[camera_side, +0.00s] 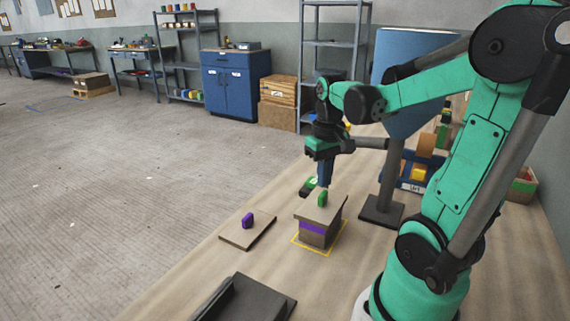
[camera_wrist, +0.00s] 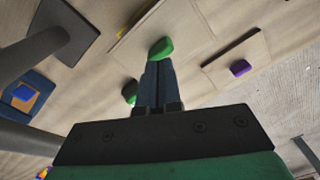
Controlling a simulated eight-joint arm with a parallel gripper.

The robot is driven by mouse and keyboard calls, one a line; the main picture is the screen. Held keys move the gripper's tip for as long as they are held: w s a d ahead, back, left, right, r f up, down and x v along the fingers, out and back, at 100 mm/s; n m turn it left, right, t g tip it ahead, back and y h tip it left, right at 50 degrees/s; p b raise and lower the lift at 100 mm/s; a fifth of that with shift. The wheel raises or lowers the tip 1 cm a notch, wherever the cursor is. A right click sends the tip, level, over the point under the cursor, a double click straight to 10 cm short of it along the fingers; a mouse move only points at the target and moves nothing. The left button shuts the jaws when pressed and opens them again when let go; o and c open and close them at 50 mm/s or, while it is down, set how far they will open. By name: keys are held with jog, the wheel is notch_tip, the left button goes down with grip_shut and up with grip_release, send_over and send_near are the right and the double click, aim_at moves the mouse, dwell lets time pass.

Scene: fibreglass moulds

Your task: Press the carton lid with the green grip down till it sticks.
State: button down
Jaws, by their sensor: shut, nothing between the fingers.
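The carton lid with the green grip (camera_side: 322,200) lies on top of a carton (camera_side: 315,234) that has a purple band. The carton stands inside a yellow outline on the table. The lid looks slightly tilted in the side view. In the wrist view the lid (camera_wrist: 188,38) shows with its green grip (camera_wrist: 160,48) right at my fingertips. My gripper (camera_side: 324,186) is shut and empty, pointing down just above or at the green grip. I cannot tell whether it touches it.
A second lid with a purple grip (camera_side: 248,221) lies flat on the table to the left. A dark tray-like object (camera_side: 245,300) is at the front. A grey post on a dark base (camera_side: 382,210) stands close on the right. A green and black item (camera_side: 309,186) lies behind the carton.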

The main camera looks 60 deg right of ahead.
aim_at(323, 193)
jog(key=shift+f, duration=0.95)
dwell(0.3)
jog(key=shift+r, duration=0.15)
jog(key=shift+r, duration=3.4)
jog(key=w+a+f+n+t, duration=0.1)
jog(key=w+a+n+t, duration=0.2)
jog(key=a, duration=0.5)
jog(key=w+a+f+n+t, duration=0.2)
jog(key=w+a+n+t, duration=0.1)
jog(key=a, duration=0.5)
jog(key=shift+a+t, duration=0.25)
jog(key=shift+t, duration=0.35)
